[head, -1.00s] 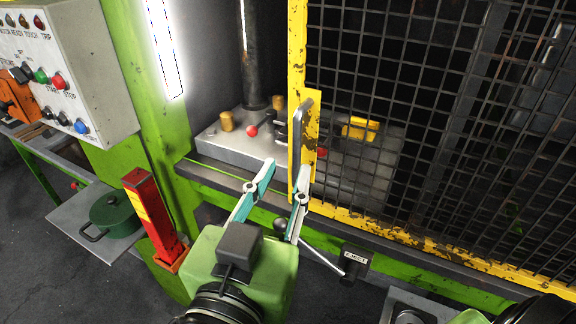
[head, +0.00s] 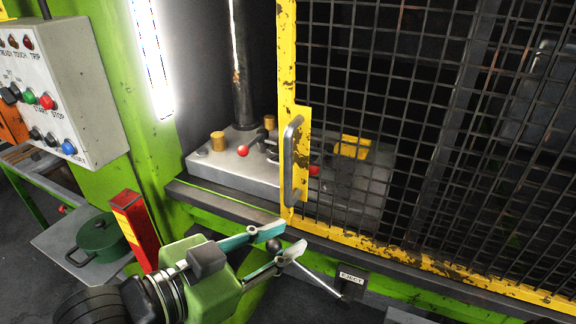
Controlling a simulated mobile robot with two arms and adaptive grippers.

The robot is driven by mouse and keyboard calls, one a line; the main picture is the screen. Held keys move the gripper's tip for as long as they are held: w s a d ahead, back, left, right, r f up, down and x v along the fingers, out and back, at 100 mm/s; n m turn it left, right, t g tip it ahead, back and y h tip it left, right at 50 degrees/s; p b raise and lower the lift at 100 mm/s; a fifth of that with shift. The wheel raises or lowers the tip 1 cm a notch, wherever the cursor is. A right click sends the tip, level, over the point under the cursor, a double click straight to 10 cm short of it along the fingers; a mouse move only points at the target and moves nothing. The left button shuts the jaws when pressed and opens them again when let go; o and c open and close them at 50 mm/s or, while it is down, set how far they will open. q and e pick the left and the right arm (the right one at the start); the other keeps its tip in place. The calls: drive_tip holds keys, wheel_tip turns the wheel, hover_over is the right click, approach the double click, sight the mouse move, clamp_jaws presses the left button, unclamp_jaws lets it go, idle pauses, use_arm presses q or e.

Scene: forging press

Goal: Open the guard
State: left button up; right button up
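The guard is a black mesh panel in a worn yellow frame (head: 287,60). It covers the right part of the press opening, and the left part of the opening is uncovered. A grey bar handle (head: 291,165) stands upright on the frame's left edge. My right gripper is not in view.
An eject lever with a black knob (head: 273,244) is right by my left fingers, beside its labelled block (head: 351,281). A control box (head: 70,85), a red post (head: 135,230) and a green pot (head: 100,238) are at left. The die block (head: 235,170) sits behind the guard.

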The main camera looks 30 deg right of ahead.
use_arm(q)
drive_tip(key=w+a+r+g+h, duration=0.1)
drive_tip(key=w+a+r+g, duration=0.1)
drive_tip(key=a+r, duration=0.25)
wheel_tip(320, 180, up, 6)
drive_tip(key=g+h+p, duration=0.1)
drive_tip(key=h+p, duration=0.2)
drive_tip(key=p, duration=0.3)
hover_over(289, 199)
drive_tip(key=shift+w+d+m, duration=0.15)
drive_tip(key=shift+w+m, duration=0.15)
drive_tip(key=shift+w, duration=0.05)
clamp_jaws()
